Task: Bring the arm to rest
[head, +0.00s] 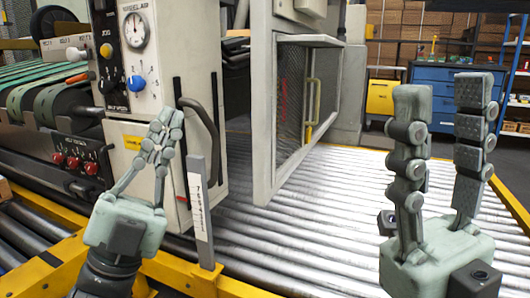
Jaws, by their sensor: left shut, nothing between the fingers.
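My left gripper (174,112) is at the left, pointing up in front of the machine's cream control panel (143,180). Its fingertips meet and nothing shows between them. My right gripper (438,90) is at the right, pointing up above the roller bed. Its two fingers stand wide apart with nothing between them. The picture does not show whether the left gripper touches the panel, though it overlaps the panel's face in view.
A grey handle (204,133) and an upright scale strip (199,212) are close right of my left gripper. A mesh guard door (265,115) stands between the grippers. The roller bed (305,220) is bare. A blue cabinet (444,95) stands behind.

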